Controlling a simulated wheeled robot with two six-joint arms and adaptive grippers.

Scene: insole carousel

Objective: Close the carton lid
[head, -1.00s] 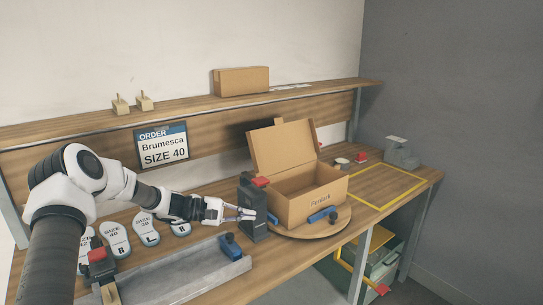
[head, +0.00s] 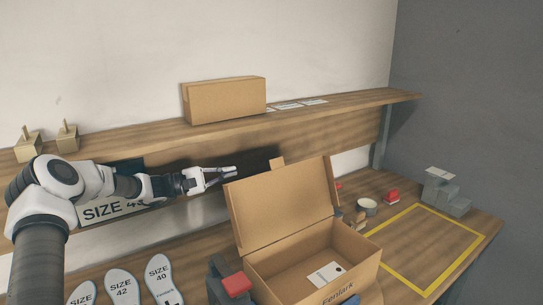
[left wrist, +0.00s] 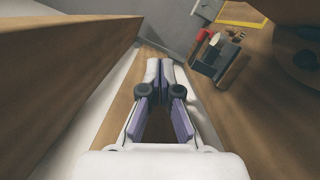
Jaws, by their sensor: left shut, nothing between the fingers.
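The open brown carton (head: 350,248) stands at the lower centre of the head view, its front edge cut off by the frame. Its lid (head: 283,208) stands up at the back, leaning backward, with a small tab (head: 277,162) on its top edge. A white card (head: 326,274) shows inside. My right gripper is not in view.
A shelf (head: 350,102) with a closed box (head: 226,99) runs behind my left arm. A red-topped dark block (head: 237,285) stands at the carton's left. Several insoles (head: 160,280) lie further left. A yellow-taped area (head: 430,245) at right is clear.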

